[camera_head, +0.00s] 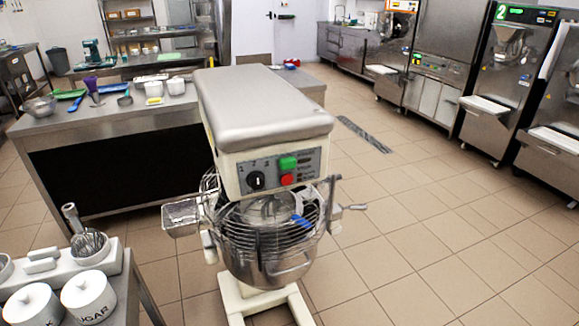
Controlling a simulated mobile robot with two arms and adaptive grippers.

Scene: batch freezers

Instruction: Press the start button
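A large floor mixer (262,108) stands in the middle of the camera_head view, with a control panel (270,171) on the front of its head. The panel has a green button (288,162) above a red button (288,180) and a black dial (256,181) to their left. The labels beside the buttons are too small to read. I cannot tell from the picture whether either button is pressed in. Neither of my grippers shows in the view.
Below the panel are a wire guard (236,232) and a steel bowl (270,268). A handle (345,206) sticks out to the right. A small table with white canisters (88,298) stands at front left. A steel counter (60,122) stands behind. Tiled floor is clear to the right.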

